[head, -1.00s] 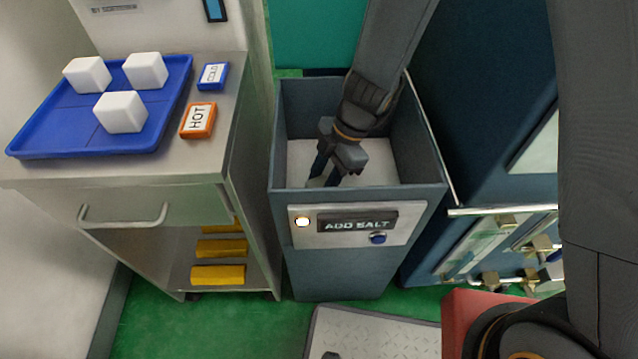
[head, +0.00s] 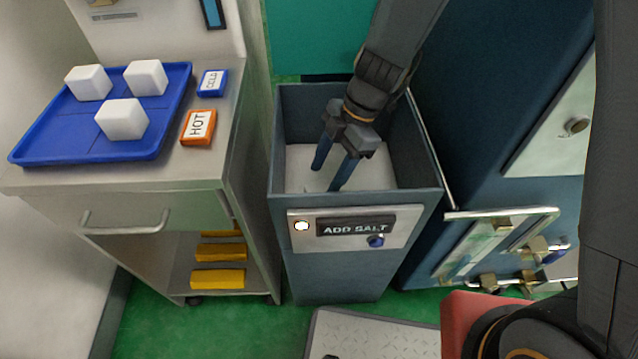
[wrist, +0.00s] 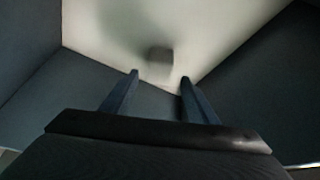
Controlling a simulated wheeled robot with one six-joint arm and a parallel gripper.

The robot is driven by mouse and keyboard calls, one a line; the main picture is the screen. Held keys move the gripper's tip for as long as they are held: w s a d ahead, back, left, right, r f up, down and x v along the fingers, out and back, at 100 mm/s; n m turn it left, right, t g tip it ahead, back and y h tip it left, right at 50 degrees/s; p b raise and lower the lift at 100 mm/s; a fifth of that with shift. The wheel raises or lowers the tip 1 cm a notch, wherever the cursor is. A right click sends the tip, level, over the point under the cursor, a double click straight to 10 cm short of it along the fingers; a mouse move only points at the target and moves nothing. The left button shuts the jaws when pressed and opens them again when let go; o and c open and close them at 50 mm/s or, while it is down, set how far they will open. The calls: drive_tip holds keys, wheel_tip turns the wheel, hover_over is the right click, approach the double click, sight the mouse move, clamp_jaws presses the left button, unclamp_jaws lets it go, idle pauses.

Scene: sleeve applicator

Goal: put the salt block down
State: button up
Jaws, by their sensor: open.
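My gripper (head: 327,177) reaches down into the dark blue bin (head: 283,135) with the ADD SALT panel. Its two fingers are apart, with nothing between them. In the wrist view, a small greyish block (wrist: 160,62), seemingly the salt block, lies in shadow on the pale bin contents, just beyond the open fingertips (wrist: 160,77). It looks apart from both fingers. In the head view I cannot make the block out against the pale contents (head: 299,165).
A cart on the left carries a blue tray (head: 75,125) with three white blocks (head: 122,119), an orange HOT box (head: 198,127) and a blue COLD box (head: 212,83). A dark blue machine (head: 500,75) stands close to the bin's right. The bin walls surround my gripper.

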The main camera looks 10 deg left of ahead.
drive_tip(key=v, duration=0.6)
drive_tip(key=s+d+r+m+t+h, duration=0.1)
drive_tip(key=s+d+r+m, duration=0.4)
drive_tip(key=m, duration=0.6)
drive_tip(key=s+d+r+m+t+h, duration=0.1)
drive_tip(key=s+d+r+m+h, duration=0.1)
drive_tip(key=s+d+r+m, duration=0.4)
drive_tip(key=d+r+m, duration=0.2)
drive_tip(key=d+m, duration=0.2)
drive_tip(key=m, duration=0.1)
drive_tip(key=shift+d+r+m+t+p, duration=0.3)
drive_tip(key=shift+d+r+t, duration=0.05)
drive_tip(key=shift+d+t, duration=0.05)
drive_tip(key=shift+s, duration=0.1)
